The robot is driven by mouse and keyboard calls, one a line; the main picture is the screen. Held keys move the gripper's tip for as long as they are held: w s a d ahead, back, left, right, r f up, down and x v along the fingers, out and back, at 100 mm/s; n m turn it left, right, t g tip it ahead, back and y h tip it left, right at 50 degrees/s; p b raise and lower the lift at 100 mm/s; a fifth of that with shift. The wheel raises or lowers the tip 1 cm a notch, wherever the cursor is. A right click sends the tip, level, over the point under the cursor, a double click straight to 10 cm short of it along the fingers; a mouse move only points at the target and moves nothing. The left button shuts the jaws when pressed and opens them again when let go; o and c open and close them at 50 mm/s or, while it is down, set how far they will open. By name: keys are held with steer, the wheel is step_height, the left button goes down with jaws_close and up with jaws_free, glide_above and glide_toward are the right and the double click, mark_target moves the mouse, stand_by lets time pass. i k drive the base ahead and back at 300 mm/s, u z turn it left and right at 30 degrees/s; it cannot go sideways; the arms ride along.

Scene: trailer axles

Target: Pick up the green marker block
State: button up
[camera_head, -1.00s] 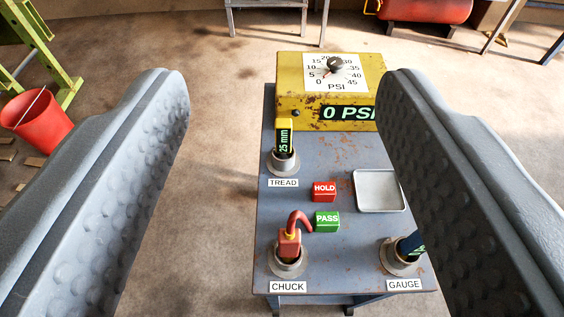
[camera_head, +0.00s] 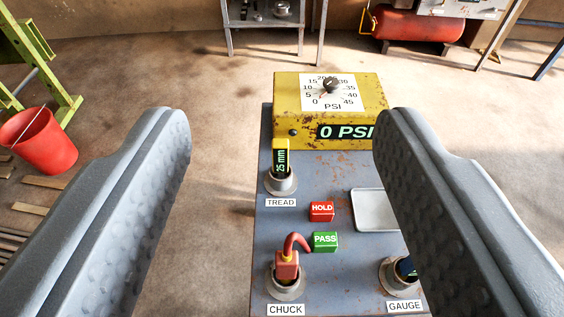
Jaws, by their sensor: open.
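The green marker block (camera_head: 325,242), labelled PASS, lies on the grey, rust-marked cart top (camera_head: 345,285). It sits just below the red HOLD block (camera_head: 321,211) and close to the right of the red chuck tool (camera_head: 288,262). My gripper (camera_head: 282,140) is open and empty. Its two grey padded fingers stand wide apart on the left and right of the picture. The green block appears between them, apart from both. The right finger hides part of the cart's right side.
A yellow gauge box (camera_head: 290,95) reading 0 PSI stands at the cart's back. A tread tool (camera_head: 281,160) and a gauge tool (camera_head: 403,270) stand in round holders. An empty metal tray (camera_head: 372,210) lies right of the blocks. A red bucket (camera_head: 38,140) stands on the floor at left.

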mark_target(322, 242)
steer(key=z, duration=2)
steer(key=k, duration=0.5)
steer(key=u, duration=0.3)
